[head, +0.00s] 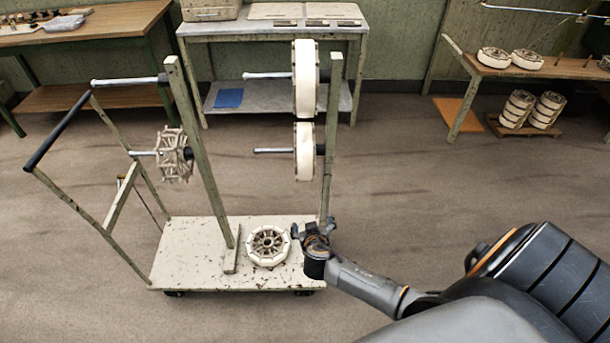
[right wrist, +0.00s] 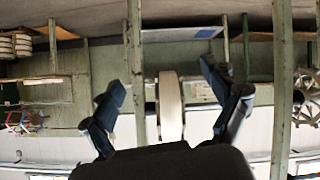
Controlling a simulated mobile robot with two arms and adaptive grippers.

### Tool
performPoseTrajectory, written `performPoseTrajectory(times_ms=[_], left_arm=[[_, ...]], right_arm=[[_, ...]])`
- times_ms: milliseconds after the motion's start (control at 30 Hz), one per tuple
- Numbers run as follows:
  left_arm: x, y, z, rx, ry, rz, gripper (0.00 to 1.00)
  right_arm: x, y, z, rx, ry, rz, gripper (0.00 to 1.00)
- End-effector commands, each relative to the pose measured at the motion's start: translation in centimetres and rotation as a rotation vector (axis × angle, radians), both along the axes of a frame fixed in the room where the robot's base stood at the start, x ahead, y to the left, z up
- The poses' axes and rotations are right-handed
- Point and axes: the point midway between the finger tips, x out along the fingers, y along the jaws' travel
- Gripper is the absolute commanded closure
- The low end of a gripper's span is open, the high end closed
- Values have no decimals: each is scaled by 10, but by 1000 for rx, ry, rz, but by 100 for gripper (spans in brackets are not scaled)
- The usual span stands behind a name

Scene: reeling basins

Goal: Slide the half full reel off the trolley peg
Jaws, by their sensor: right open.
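The trolley (head: 190,262) has pegs on two posts. On its right post, a large white reel (head: 305,78) hangs on the upper peg and a smaller white reel (head: 304,152), apparently the half full one, on the lower peg. My right gripper (head: 312,230) is open and empty, below the smaller reel in the head view. In the right wrist view, which looks upside down, a white reel (right wrist: 171,106) shows edge-on between and beyond the open fingers (right wrist: 165,100). It appears to be the smaller one. My left gripper is out of view.
A bare spoked reel (head: 174,155) hangs on the left post's lower peg; the upper left peg (head: 125,81) is empty. Another reel (head: 268,245) lies on the trolley deck. Benches line the back, with stacked reels (head: 516,108) at right. The floor right of the trolley is clear.

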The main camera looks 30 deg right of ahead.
Motion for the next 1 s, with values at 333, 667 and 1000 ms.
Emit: performPoseTrajectory(times_ms=[333, 667, 1000], left_arm=[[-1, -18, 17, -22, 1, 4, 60], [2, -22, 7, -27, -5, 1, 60], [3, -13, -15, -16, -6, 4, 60]], right_arm=[[45, -3, 130, 31, -328, -97, 13], [67, -16, 125, 32, -341, -101, 13], [100, -36, 108, 34, -339, -103, 13]])
